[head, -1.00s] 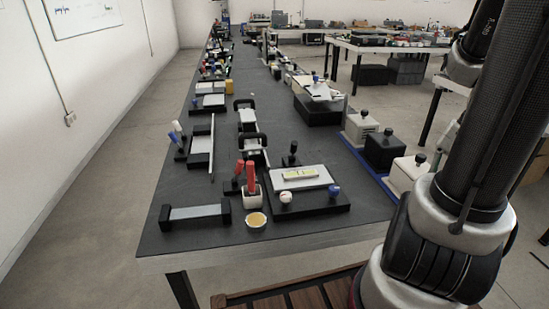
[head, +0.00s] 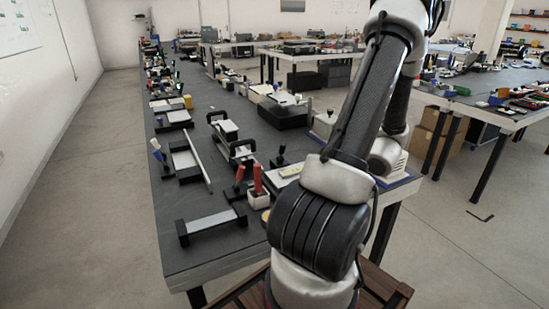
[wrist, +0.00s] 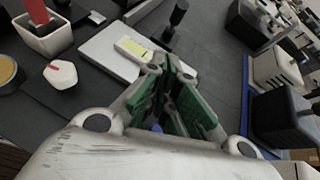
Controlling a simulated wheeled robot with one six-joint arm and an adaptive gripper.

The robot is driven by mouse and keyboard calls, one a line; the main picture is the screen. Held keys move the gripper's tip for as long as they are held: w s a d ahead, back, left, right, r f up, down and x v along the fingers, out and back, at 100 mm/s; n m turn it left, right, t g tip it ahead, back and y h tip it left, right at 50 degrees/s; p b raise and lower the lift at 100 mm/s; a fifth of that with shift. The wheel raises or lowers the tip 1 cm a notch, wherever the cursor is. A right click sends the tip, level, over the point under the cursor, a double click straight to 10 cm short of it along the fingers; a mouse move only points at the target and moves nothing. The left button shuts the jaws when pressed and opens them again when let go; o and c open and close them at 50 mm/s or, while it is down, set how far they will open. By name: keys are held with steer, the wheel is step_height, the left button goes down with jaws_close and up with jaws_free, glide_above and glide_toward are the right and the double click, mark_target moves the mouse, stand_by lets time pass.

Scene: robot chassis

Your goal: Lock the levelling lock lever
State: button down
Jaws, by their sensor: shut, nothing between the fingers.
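The levelling plate is a pale slab (wrist: 95,48) with a yellow level strip (wrist: 133,47), on a dark base. A black-knobbed upright lever (wrist: 177,15) stands at its far side; it also shows in the head view (head: 281,151). I cannot tell for certain that this is the lock lever, or its locked state. A white knob with a red mark (wrist: 61,75) is at the near left corner. A blue knob (wrist: 156,128) is mostly hidden behind my fingers. My gripper (wrist: 180,85), with green finger pads, is shut and empty, in front of the plate. My arm hides much of the plate in the head view.
A white cup (wrist: 45,38) with red-handled tools and a yellow-filled bowl (wrist: 8,73) stand left of the plate. Black and white blocks with knobs (wrist: 285,118) stand on a blue-edged strip at right. Bare dark tabletop lies between.

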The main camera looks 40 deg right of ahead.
mark_target(298, 169)
steer(key=shift+w+d+r+m, duration=0.2)
steer(key=shift+w+d+m, duration=0.1)
steer(key=shift+d+m, duration=0.15)
steer(key=shift+w+a, duration=0.1)
steer(key=x, duration=1)
steer(key=shift+w, duration=0.15)
steer(key=shift+w+r, duration=0.3)
steer(key=shift+w, duration=0.25)
steer(key=shift+w+r, duration=0.3)
steer(key=shift+w, duration=0.3)
steer(key=shift+w+r, duration=0.15)
steer(key=shift+w, duration=0.45)
steer(key=shift+r, duration=0.1)
